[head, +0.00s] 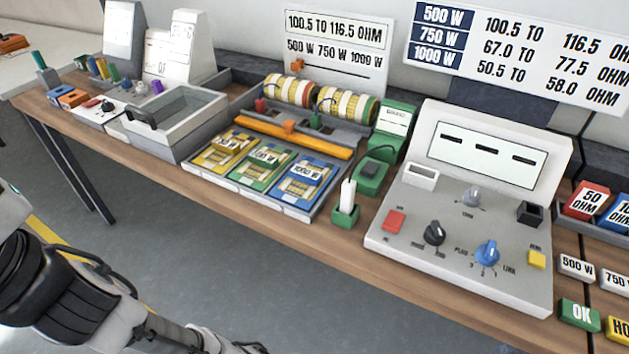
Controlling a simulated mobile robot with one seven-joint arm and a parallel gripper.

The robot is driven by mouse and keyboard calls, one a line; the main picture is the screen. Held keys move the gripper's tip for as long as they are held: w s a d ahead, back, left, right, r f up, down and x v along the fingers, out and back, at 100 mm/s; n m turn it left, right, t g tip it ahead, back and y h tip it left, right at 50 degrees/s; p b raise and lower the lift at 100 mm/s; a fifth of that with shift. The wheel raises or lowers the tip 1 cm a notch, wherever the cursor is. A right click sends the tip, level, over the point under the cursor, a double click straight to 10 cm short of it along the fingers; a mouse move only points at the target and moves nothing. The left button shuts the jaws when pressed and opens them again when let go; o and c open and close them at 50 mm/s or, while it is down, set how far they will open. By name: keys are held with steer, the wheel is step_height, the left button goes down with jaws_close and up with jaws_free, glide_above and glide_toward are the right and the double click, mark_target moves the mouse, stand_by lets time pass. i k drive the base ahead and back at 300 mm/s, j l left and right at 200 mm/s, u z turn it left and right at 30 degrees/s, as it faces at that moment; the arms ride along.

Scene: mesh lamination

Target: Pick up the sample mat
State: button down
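Three flat mats or packs lie side by side in a grey tray (283,207) on the workbench. They are a yellow one (222,151), a green one (262,164) labelled 750 W, and a blue one (304,181) labelled 1000 W. I cannot tell which of these, if any, is the sample mat. My arm (75,295) shows at the lower left, in front of the bench and apart from the tray. Its gripper end is out of the picture.
The floor before the bench is clear.

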mark_target(300, 187)
steer(key=i+l+u, duration=0.2)
steer(key=i+l, duration=0.5)
steer(key=l, duration=0.15)
